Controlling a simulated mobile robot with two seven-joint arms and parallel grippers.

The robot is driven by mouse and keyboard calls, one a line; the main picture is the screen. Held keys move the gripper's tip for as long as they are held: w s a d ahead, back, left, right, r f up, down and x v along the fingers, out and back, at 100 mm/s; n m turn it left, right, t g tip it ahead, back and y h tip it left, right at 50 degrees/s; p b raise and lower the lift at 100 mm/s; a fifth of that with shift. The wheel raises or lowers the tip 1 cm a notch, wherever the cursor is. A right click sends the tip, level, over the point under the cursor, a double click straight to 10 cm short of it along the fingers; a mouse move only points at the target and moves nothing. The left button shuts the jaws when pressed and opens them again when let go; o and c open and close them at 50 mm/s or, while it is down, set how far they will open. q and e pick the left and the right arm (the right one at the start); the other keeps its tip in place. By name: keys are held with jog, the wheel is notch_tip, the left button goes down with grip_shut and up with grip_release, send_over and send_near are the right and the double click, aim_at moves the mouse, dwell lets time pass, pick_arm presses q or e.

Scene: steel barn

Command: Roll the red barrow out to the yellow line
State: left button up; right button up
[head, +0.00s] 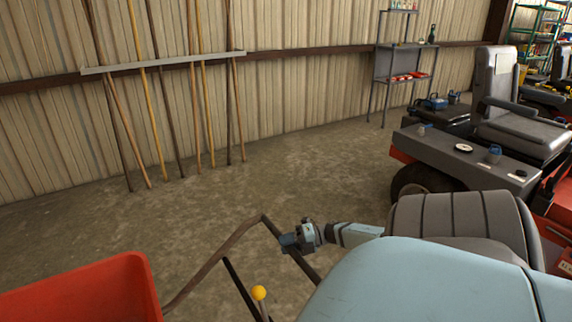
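The red barrow's tub (85,292) shows at the lower left, cut off by the frame edge. Its brown metal handle frame (222,250) rises from the tub to a corner and then slopes down to the right. A lever with a yellow ball knob (259,293) stands beside the frame. My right gripper (287,242) is at the sloping bar of the handle, its dark fingers across the bar, and looks shut on it. My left gripper is not in view. The yellow line is not in view.
Long-handled tools (205,110) lean on a wall rack at the left. A riding machine with a grey seat (505,100) stands at the right. A metal shelf (402,62) is against the back wall. The concrete floor (300,170) between is clear.

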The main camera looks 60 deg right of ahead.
jog(key=shift+o, duration=1.1)
jog(key=shift+s+d, duration=0.15)
jog(key=shift+s, duration=0.05)
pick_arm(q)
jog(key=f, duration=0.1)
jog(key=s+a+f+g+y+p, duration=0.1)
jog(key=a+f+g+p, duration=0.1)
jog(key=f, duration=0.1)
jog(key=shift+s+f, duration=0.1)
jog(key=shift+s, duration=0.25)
pick_arm(e)
jog(key=v, duration=1.3)
jog(key=shift+s, duration=0.15)
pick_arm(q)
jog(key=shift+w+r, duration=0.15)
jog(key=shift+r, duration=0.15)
pick_arm(e)
jog(key=shift+r, duration=0.2)
